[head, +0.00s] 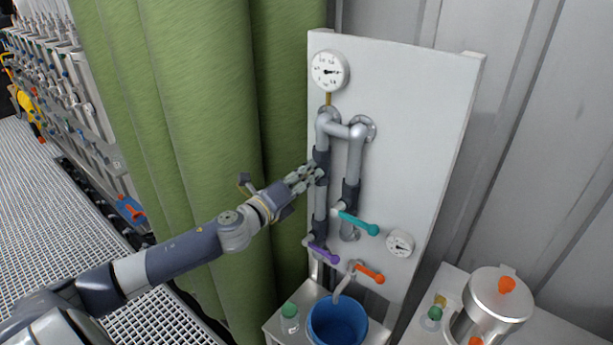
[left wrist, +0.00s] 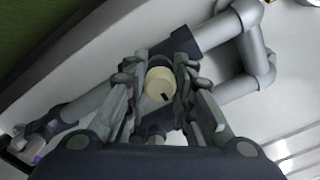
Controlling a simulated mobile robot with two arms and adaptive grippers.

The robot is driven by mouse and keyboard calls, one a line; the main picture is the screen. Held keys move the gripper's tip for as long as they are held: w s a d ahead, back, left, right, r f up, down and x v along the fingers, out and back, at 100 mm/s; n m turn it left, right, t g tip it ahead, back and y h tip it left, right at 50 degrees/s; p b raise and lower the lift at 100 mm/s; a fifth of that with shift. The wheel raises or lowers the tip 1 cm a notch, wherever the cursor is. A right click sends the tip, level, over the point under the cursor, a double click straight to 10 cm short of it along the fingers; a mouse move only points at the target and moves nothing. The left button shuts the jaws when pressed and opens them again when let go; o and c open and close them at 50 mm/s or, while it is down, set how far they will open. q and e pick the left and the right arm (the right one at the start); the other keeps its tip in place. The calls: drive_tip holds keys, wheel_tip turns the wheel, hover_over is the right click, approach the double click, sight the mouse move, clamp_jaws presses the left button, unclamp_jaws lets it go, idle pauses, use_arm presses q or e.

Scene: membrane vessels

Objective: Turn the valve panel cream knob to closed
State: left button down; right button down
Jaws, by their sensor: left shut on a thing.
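The valve panel (head: 425,120) is a light board with grey pipes, standing in front of a grey wall. The cream knob (left wrist: 159,84) shows in the left wrist view as a round cap with a dark mark near its lower edge. It sits on the grey pipe. My left gripper (head: 308,177) reaches the left pipe in the head view, and the knob is hidden behind its fingers there. In the left wrist view my left gripper (left wrist: 158,80) is shut on the knob, one finger on each side. My right gripper is in neither view.
Teal (head: 360,223), purple (head: 323,255) and orange (head: 370,273) lever handles are on the panel, below the gripper. Two gauges are on it, one at the top (head: 329,71). A blue bucket (head: 337,322) stands below. A green curtain (head: 200,110) hangs beside my arm.

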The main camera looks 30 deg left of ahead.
use_arm(q)
drive_tip(key=c, duration=1.3)
unclamp_jaws()
drive_tip(key=shift+a, duration=0.1)
drive_tip(key=shift+c, duration=0.2)
drive_tip(key=shift+s, duration=0.1)
drive_tip(key=shift+s+f, duration=0.1)
drive_tip(key=shift+s, duration=0.45)
drive_tip(key=s, duration=1)
drive_tip(key=shift+s+a, duration=0.3)
drive_tip(key=shift+a, duration=0.15)
